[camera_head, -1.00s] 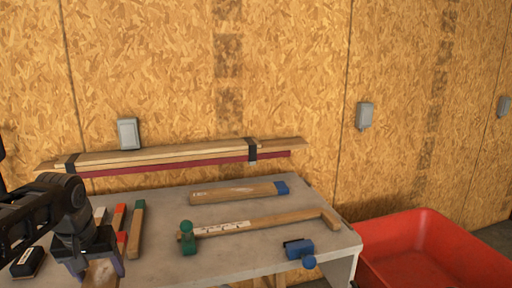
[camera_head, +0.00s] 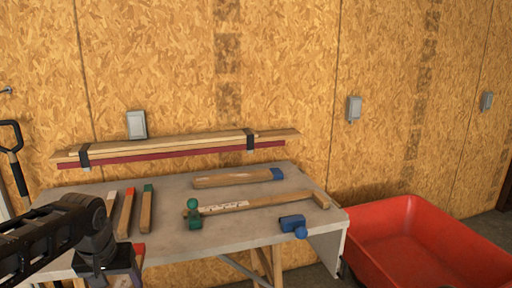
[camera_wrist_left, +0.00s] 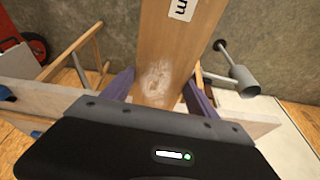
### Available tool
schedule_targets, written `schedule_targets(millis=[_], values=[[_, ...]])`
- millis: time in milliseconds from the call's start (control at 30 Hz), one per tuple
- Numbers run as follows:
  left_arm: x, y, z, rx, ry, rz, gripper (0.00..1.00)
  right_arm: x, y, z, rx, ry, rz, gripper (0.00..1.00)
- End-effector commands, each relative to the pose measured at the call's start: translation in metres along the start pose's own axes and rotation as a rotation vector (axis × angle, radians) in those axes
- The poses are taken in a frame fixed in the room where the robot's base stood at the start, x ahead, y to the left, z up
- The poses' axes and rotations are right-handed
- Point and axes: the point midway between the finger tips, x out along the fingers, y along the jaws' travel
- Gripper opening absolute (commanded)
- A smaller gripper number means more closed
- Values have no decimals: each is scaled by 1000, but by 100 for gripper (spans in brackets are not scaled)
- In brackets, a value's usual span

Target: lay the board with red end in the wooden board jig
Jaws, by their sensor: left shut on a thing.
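My left gripper (camera_head: 112,270) is at the lower left of the head view, in front of the bench's near edge. It is shut on a wooden board; a red end (camera_head: 138,249) shows just beside the jaws. In the left wrist view the board (camera_wrist_left: 168,60) runs up between the fingers, with a white label and a pale worn patch. Its far end is out of that view. The wooden jig (camera_head: 262,203) appears to be the long labelled rail with a cross block at its right end, lying on the grey bench (camera_head: 228,238). My right gripper is not in view.
Boards with white, red (camera_head: 128,205) and green (camera_head: 148,205) ends lie at the bench's left. A blue-ended board (camera_head: 235,179) lies behind the rail. A green clamp (camera_head: 193,214) and blue clamp (camera_head: 292,223) are near it. A red tub (camera_head: 420,245) stands right.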

Motion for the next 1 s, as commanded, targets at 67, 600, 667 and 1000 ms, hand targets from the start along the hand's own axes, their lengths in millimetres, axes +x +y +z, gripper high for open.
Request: schedule_targets(millis=[67,600,667,1000], values=[[13,15,4,28,-2,7,7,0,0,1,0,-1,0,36],[118,127,38,233,-2,71,7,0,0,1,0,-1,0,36],[128,138,42,253,-2,77,7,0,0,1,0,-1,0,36],[99,136,31,247,3,76,7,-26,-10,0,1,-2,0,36]])
